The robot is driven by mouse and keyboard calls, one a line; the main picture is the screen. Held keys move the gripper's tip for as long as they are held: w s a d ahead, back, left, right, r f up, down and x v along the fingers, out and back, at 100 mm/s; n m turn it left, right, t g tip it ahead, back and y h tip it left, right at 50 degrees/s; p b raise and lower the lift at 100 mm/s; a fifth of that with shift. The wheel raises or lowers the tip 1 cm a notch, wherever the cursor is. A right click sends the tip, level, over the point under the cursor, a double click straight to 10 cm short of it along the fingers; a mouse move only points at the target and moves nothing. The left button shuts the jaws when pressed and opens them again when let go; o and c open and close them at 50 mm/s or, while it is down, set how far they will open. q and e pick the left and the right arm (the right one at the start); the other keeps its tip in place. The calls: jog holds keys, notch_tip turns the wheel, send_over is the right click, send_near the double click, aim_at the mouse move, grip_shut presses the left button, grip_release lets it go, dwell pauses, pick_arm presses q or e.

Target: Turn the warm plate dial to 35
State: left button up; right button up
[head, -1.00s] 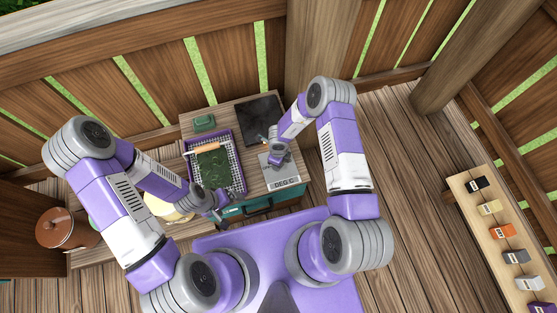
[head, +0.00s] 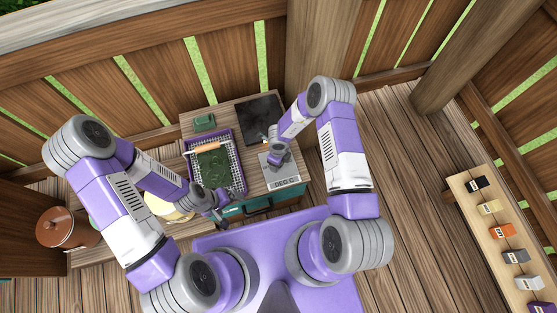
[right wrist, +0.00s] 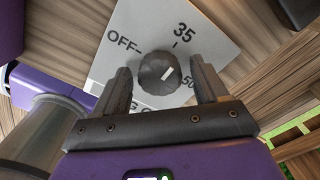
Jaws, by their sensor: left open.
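The dial (right wrist: 156,74) is a dark round knob with a white pointer mark on a light grey panel (right wrist: 205,28), printed OFF, 35 and 50 in the right wrist view. The mark lies on the knob's right side, seemingly between 35 and 50. My right gripper's fingers (right wrist: 162,84) stand on either side of the knob, with small gaps visible. In the head view the panel (head: 291,178), marked DEG C, sits on the bench, and my right gripper (head: 274,157) covers the knob. My left gripper (head: 222,219) is open near the bench's front edge.
A black flat plate (head: 260,120) lies behind the panel. A purple tray (head: 241,165) with a dark green mat stands left of it, with a small green box (head: 204,122) behind. A brown lidded pot (head: 62,228) is far left; a shelf of coloured blocks (head: 466,200) is right.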

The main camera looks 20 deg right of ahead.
notch_tip(320, 180, up, 8)
jog(key=shift+f+p, duration=0.2)
jog(key=shift+p, duration=1.05)
